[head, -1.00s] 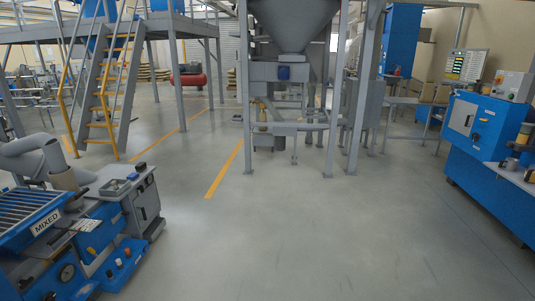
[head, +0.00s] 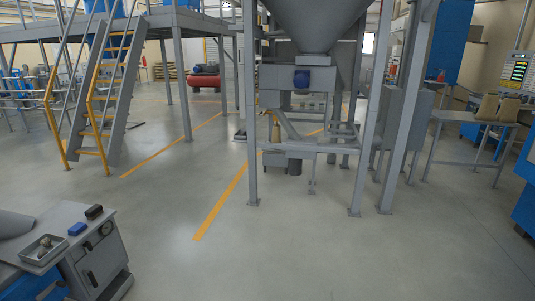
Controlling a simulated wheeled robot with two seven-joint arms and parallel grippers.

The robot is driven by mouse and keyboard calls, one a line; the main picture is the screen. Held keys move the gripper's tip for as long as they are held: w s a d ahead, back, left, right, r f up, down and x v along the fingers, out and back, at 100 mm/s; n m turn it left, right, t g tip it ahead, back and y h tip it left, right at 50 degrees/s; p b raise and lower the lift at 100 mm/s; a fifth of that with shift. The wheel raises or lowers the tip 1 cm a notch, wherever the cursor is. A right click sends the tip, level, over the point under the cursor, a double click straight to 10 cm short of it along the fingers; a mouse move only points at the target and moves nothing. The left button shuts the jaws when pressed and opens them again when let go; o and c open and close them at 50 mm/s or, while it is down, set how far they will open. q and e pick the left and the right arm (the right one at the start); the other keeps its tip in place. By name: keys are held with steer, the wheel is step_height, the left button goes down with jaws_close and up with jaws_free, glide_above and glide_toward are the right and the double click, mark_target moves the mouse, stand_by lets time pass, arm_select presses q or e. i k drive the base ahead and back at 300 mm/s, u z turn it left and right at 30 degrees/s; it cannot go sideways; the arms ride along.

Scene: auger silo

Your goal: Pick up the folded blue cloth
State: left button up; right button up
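A small blue item (head: 77,229) lies on top of a grey cabinet (head: 96,262) at the lower left of the head view. It could be the folded blue cloth, but it is too small to tell for sure. It lies between a black object (head: 94,211) and a grey tray (head: 43,250) with small things in it. Neither of my grippers is in view.
A hopper on a grey steel frame (head: 254,130) stands ahead, with a blue motor (head: 301,79). Yellow-railed stairs (head: 107,100) rise at the left. A bench with brown sacks (head: 487,107) is at the right. The middle floor is clear.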

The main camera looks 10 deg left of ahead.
mark_target(79, 227)
steer(key=u, duration=0.2)
steer(key=i, duration=2.3)
steer(key=u, duration=1.05)
steer(key=i, duration=2)
steer(key=u, duration=1.5)
steer(key=i, duration=0.95)
steer(key=u, duration=0.25)
